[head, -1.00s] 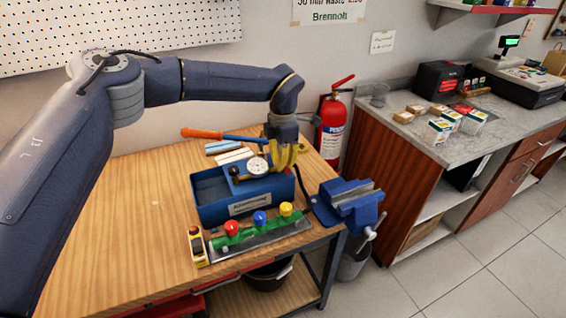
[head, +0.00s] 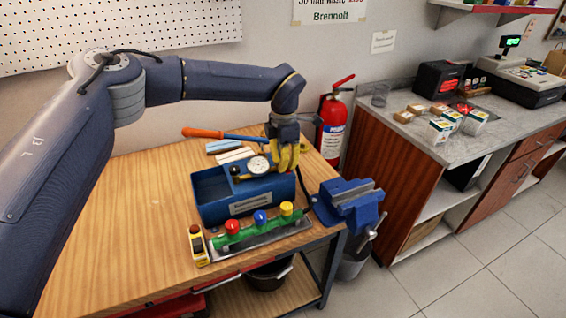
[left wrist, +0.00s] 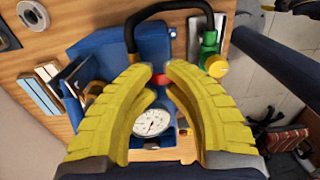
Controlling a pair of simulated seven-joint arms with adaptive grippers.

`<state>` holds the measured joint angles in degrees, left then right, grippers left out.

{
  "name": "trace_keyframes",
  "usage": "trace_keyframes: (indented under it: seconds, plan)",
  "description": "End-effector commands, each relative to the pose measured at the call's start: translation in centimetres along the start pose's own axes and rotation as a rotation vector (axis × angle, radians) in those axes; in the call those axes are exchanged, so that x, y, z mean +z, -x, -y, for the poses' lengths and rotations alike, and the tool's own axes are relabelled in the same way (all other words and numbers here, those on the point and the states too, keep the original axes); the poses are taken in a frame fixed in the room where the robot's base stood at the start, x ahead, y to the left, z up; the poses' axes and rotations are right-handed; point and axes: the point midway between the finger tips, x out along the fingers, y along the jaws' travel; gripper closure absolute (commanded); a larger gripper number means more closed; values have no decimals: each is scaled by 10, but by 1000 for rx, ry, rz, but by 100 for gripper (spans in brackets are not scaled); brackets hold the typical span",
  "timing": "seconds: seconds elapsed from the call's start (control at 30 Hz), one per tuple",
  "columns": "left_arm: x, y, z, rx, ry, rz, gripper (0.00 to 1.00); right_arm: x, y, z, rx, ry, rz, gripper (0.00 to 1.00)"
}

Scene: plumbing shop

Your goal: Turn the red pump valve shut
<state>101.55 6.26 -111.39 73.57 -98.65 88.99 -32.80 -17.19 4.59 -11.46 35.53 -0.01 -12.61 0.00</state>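The blue test pump (head: 215,208), an open box with a round white gauge (head: 259,164), stands on the wooden bench. It also shows in the left wrist view (left wrist: 100,48), with the gauge (left wrist: 152,121) below the fingertips. The red pump valve (left wrist: 160,80) shows as a small red piece between the fingertips; it is hidden in the head view. My left gripper (head: 288,158) is above the pump's right back end, pointing down. In the left wrist view its yellow fingers (left wrist: 159,70) are drawn in and appear closed on the valve from both sides. My right gripper is not in view.
A green manifold (head: 246,234) with red, blue and yellow caps lies in front of the pump, beside a small yellow tool (head: 197,246). A blue vise (head: 350,200) is at the bench's right edge. A black hose (left wrist: 170,8) arches near the fingertips. The bench's left is clear.

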Motion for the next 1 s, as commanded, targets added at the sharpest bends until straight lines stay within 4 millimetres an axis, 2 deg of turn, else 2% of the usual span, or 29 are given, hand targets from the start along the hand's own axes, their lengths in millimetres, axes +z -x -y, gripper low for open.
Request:
trace_keyframes:
  seconds: [0.03, 0.57, 1.0]
  plan:
    - [4, 1, 0, 7, -11, 10, 62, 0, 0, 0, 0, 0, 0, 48]
    - [4, 2, -3, 13, -9, 11, 49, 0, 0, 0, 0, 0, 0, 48]
    - [4, 3, -4, 16, -8, 12, 33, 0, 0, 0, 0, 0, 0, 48]
